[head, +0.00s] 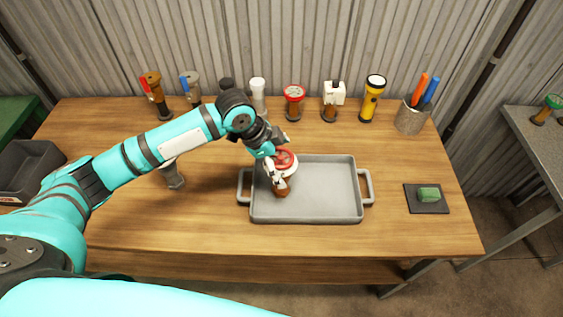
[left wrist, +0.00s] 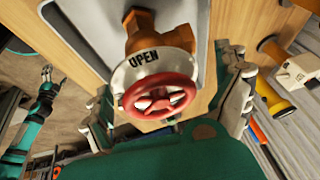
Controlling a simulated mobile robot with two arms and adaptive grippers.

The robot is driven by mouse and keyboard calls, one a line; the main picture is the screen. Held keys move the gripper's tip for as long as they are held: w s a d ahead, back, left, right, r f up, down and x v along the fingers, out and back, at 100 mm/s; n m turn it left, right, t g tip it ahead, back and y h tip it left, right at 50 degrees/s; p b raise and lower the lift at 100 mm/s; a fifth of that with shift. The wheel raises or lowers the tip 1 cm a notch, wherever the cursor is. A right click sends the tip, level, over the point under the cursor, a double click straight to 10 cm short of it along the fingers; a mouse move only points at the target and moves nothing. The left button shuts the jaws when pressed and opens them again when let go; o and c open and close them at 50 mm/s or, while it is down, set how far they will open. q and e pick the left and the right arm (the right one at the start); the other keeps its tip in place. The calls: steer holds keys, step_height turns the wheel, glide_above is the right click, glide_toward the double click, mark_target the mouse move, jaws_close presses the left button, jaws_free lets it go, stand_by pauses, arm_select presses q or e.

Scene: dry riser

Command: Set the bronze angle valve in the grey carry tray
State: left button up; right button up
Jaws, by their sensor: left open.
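The bronze angle valve (head: 283,188) has a bronze-brown body, a white collar and a red handwheel. In the head view it is over the left part of the grey carry tray (head: 320,205) and looks to stand on its floor. My left gripper (head: 279,168) is at the valve's upper part and hides some of it. In the left wrist view the valve's red handwheel (left wrist: 160,97) and collar marked OPEN lie between the spread fingers of my left gripper (left wrist: 170,108), with gaps at both sides. The fingers are open.
Along the back stand several valves and fittings, a white-topped item (head: 334,93), a yellow flashlight (head: 371,102) and a pen cup (head: 411,118). A green sponge (head: 429,194) lies on a dark mat at right. A grey fitting (head: 173,178) stands left of the tray.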

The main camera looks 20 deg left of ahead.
arm_select(q)
steer(key=v, duration=1.1)
steer(key=shift+b, duration=0.4)
steer(key=shift+a, duration=0.15)
